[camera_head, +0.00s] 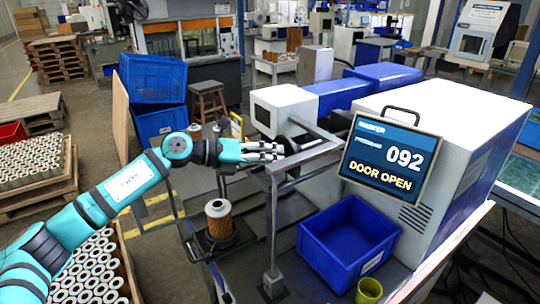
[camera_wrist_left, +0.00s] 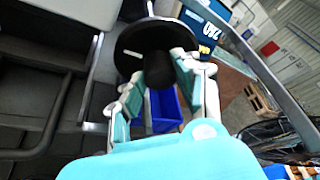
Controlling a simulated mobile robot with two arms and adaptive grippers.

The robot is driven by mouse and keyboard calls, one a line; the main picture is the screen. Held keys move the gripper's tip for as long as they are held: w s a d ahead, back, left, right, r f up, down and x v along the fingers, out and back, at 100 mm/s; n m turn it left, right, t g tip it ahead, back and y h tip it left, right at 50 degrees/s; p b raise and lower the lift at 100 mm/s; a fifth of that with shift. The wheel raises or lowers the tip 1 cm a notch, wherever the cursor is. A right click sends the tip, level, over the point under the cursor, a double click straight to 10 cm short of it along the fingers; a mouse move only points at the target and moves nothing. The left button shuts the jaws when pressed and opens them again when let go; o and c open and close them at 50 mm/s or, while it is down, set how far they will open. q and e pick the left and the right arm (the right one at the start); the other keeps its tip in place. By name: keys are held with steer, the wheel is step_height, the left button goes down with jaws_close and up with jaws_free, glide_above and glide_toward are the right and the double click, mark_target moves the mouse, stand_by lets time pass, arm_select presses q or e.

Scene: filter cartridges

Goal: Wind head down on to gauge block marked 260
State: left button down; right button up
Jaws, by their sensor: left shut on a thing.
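My left gripper (camera_head: 279,151) reaches in from the left at the metal frame by the white machine. It is shut on a black handle (camera_wrist_left: 158,72) that stands out from a round black disc (camera_wrist_left: 140,38), like a handwheel. In the left wrist view the fingers (camera_wrist_left: 161,80) lie on either side of the handle. In the head view a dark part of this wheel (camera_head: 299,134) shows just behind the fingertips. A filter cartridge (camera_head: 218,222) stands upright below the arm, apart from the gripper. I cannot make out a gauge block marked 260. My right gripper is not in view.
An empty blue bin (camera_head: 347,240) and a yellow-green cup (camera_head: 369,291) stand to the right. Cartridge trays (camera_head: 122,258) lie at lower left. A metal post (camera_head: 273,235) stands near the gripper.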

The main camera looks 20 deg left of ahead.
arm_select(q)
steer(key=shift+s+f+m+y, duration=0.1)
steer(key=shift+m+y, duration=0.2)
steer(key=shift+m, duration=0.3)
steer(key=c, duration=0.9)
jaws_free()
steer(key=shift+c, duration=0.2)
steer(key=v, duration=1.2)
